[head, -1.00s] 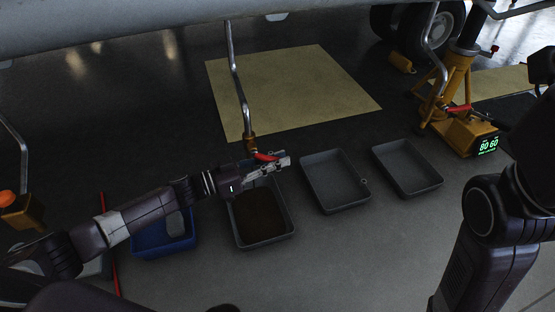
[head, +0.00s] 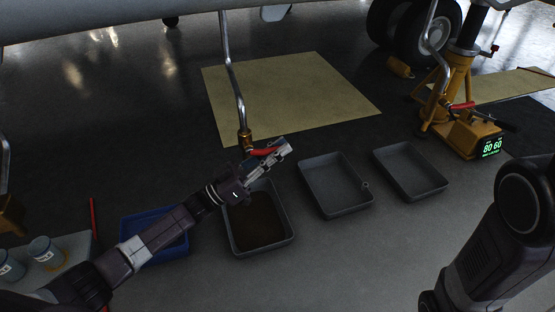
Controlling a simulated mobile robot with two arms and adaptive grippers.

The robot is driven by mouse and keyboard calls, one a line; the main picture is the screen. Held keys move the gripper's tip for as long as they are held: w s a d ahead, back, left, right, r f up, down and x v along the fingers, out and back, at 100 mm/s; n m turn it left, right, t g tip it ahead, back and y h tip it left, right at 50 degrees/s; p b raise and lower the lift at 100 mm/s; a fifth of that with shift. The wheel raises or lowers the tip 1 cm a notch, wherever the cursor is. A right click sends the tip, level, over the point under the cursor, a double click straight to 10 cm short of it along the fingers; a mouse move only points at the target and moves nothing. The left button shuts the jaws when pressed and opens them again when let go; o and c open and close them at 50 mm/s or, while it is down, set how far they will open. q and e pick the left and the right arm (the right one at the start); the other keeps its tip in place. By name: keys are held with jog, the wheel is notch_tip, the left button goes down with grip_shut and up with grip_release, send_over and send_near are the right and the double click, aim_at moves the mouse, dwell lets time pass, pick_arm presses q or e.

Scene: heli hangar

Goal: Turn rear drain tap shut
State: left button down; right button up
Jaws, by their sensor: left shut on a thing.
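A metal drain pipe (head: 232,75) hangs from the fuselage at the top of the head view and ends in a brass tap (head: 245,139). The tap's red lever handle (head: 262,152) points to the right. My left gripper (head: 277,151) is shut on the red handle, with its fingers over the handle's outer end. Below it stands a grey tray (head: 289,238) with dark brown liquid in it. A second pipe with a red-handled tap (head: 460,105) shows at the upper right by the yellow jack. My right arm shows at the right, but its gripper is out of view.
Two empty grey trays (head: 335,207) (head: 411,194) stand to the right. A blue bin (head: 150,222) is behind my left forearm. Cans (head: 45,251) stand at the lower left. A yellow jack (head: 474,139) with a green display and a wheel (head: 405,45) are at the upper right. A tan mat (head: 290,90) lies behind the tap.

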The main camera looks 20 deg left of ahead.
pick_arm(q)
jog(key=shift+r+t+b, duration=0.2)
jog(key=shift+t+b, duration=0.2)
jog(key=c, duration=1.9)
grip_release()
jog(key=shift+a, duration=0.1)
jog(key=v, duration=1.1)
jog(key=shift+s+a+f, duration=0.15)
jog(key=shift+a+f, duration=0.1)
jog(key=shift+f, duration=0.1)
